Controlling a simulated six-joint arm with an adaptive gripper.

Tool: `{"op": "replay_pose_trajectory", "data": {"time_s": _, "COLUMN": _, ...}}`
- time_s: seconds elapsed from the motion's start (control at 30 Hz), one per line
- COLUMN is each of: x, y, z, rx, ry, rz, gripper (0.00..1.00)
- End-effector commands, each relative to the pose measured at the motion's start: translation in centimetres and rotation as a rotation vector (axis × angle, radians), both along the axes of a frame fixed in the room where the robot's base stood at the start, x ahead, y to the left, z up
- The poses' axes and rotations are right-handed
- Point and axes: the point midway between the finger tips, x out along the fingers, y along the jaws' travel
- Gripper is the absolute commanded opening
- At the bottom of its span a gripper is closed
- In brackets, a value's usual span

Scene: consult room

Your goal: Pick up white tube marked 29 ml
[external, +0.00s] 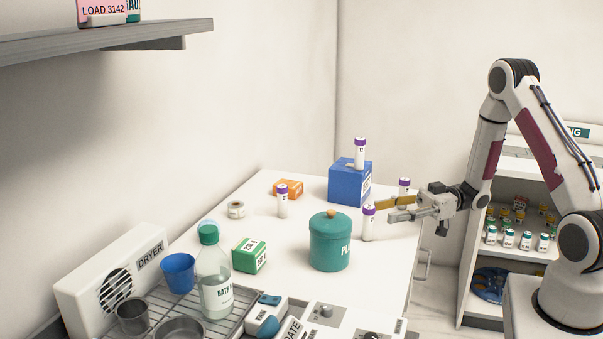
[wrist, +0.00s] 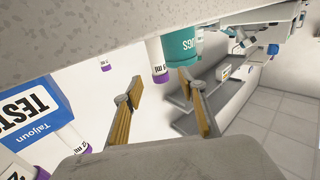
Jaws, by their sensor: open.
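Several white tubes with purple caps stand on the white table; their markings are too small to read, so I cannot tell which is 29 ml. One tube (external: 368,225) stands right of the teal jar, by my gripper's fingertips (external: 384,212). In the wrist view my gripper (wrist: 161,86) is open and empty, with a tube (wrist: 154,52) ahead between its fingertips, apparently not gripped. Another tube (external: 404,188) stands behind my gripper. One tube (external: 360,156) is on top of the blue box, and one (external: 282,204) stands farther left.
The teal lidded jar (external: 329,246) stands close left of the nearest tube. The blue box (external: 346,186) is behind. An orange box (external: 288,187), tape roll (external: 236,210), green box (external: 249,256) and clear bottle (external: 214,285) are left. The table's right edge is near my gripper.

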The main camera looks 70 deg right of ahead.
Motion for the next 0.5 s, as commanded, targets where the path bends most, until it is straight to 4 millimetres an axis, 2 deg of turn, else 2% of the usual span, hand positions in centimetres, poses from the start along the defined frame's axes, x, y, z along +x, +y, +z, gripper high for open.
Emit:
{"op": "replay_pose_trajectory", "data": {"time_s": 0.3, "x": 2.4, "y": 1.9, "z": 0.2, "rx": 0.0, "ry": 0.0, "rz": 0.002, "gripper": 0.41}}
{"op": "replay_pose_trajectory", "data": {"time_s": 0.5, "x": 2.9, "y": 2.3, "z": 0.2, "rx": 0.0, "ry": 0.0, "rz": 0.0, "gripper": 0.41}}
